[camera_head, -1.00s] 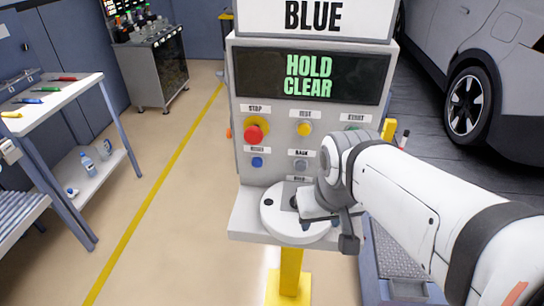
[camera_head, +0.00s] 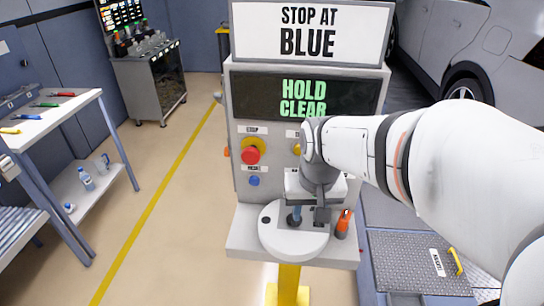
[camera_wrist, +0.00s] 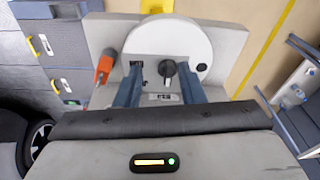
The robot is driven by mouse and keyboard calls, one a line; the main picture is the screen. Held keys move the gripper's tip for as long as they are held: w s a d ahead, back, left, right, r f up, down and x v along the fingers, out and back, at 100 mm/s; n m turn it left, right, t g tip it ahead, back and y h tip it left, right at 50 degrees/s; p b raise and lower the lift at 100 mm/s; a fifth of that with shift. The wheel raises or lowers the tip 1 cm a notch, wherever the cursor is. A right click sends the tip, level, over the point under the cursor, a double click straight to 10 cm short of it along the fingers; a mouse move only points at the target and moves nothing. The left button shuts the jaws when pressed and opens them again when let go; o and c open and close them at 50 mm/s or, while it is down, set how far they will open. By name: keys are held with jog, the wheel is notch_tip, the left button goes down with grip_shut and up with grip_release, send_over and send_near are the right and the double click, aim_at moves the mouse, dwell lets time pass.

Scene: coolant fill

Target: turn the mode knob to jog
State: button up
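The mode knob appears to be the small black knob (camera_wrist: 167,70) with a pale pointer line on a white round plate (camera_head: 293,248). The plate sits on the console's front shelf and also shows in the wrist view (camera_wrist: 190,42). My gripper (camera_wrist: 159,75) is over the plate, pointing down, with its two blue fingers apart. In the wrist view the knob shows between the fingers, nearer the right one, with no contact visible. I cannot tell whether the fingertips reach down to its height. In the head view my gripper (camera_head: 294,214) partly hides the knob. A small label (camera_wrist: 160,97) near it is unreadable.
The console panel has a red stop button (camera_head: 251,156), a blue button (camera_head: 254,181) and a display (camera_head: 300,98) reading HOLD CLEAR. A sign (camera_head: 310,32) above reads STOP AT BLUE. An orange-and-black object (camera_head: 343,223) stands right of the plate. A workbench (camera_head: 60,118) is at left.

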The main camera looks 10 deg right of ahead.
jog(key=shift+m+g, duration=0.8)
jog(key=shift+g, duration=0.1)
jog(key=w+p, duration=0.1)
jog(key=w, duration=0.2)
jog(key=w+f+p, duration=0.1)
jog(key=w, duration=0.2)
jog(key=w+f+p, duration=0.1)
jog(key=w, duration=0.2)
jog(key=shift+a+f, duration=0.1)
jog(key=shift+f, duration=0.05)
jog(key=shift+w+f, duration=0.2)
jog(key=shift+w, duration=0.05)
jog(key=shift+f+p, duration=0.65)
jog(key=shift+f, duration=3.35)
jog(key=shift+c, duration=0.4)
grip_shut()
